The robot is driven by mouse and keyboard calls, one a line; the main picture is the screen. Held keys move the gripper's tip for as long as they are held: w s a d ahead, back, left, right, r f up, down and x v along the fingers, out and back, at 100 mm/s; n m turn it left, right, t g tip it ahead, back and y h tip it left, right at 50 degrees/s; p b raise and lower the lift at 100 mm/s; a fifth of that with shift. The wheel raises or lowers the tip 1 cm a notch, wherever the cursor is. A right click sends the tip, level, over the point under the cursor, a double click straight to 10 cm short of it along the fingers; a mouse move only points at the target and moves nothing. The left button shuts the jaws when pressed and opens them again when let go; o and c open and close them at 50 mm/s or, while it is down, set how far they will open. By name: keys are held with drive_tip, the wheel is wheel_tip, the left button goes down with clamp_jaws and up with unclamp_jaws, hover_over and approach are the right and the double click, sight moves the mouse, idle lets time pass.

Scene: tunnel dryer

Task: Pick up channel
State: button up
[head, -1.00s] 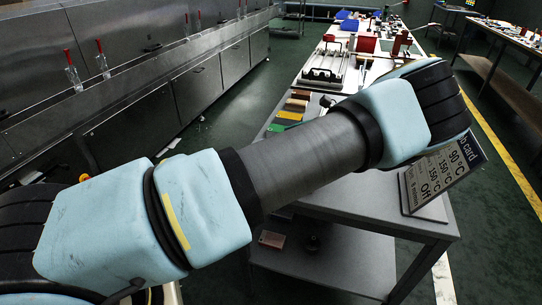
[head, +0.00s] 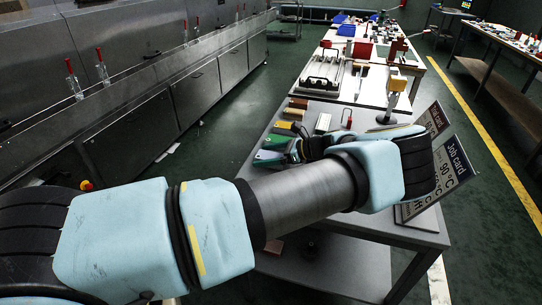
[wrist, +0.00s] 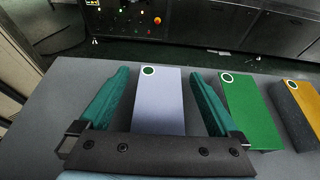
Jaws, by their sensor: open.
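My gripper (wrist: 160,76) is open above a grey tabletop, its two green fingers apart and empty. A pale lavender block (wrist: 158,105) with a white-ringed mark near its far end lies between the fingers in the wrist view. I see no gap closed on either side of it. A green block (wrist: 248,108) with a similar ringed mark lies just right of the right finger. No label marks any piece as the channel, so I cannot tell which one it is. In the head view my gripper (head: 268,150) is low at the left edge of the table, partly behind my arm.
A yellow and dark grey block (wrist: 297,105) lies farther right in the wrist view. In the head view, job cards (head: 450,165) stand at the table's right end. A long steel dryer (head: 150,95) runs along the left, across a floor aisle.

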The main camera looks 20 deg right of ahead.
drive_tip(key=shift+w+a+f, duration=0.1)
drive_tip(key=shift+w+a, duration=0.05)
clamp_jaws()
idle(0.8)
